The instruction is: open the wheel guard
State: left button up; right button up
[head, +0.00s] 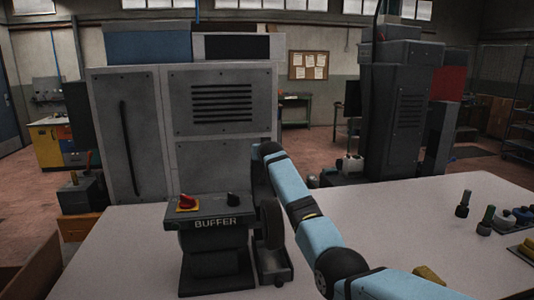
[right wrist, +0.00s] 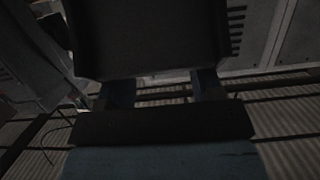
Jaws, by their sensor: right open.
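The buffer (head: 215,222) stands on the pale table, with a red knob on a yellow plate and a black knob on top. Its dark round wheel (head: 272,222) is at its right side, above a small tray. I cannot clearly tell the wheel guard from the dark parts around the wheel. My right arm reaches in from the lower right, and its dark end is just above and behind the wheel. In the right wrist view my right gripper (right wrist: 165,88) is open, its two fingers apart, with a large dark block (right wrist: 145,40) just beyond them. My left gripper is not in view.
A tall grey cabinet (head: 225,105) stands close behind the buffer. A dark machine (head: 395,110) stands at the back right. Several small dark and green-topped parts (head: 487,220) are at the table's right, with a yellow object (head: 428,274) near the front. The table between is clear.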

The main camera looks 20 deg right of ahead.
jog(key=b+v, duration=0.2)
jog(key=v, duration=1.1)
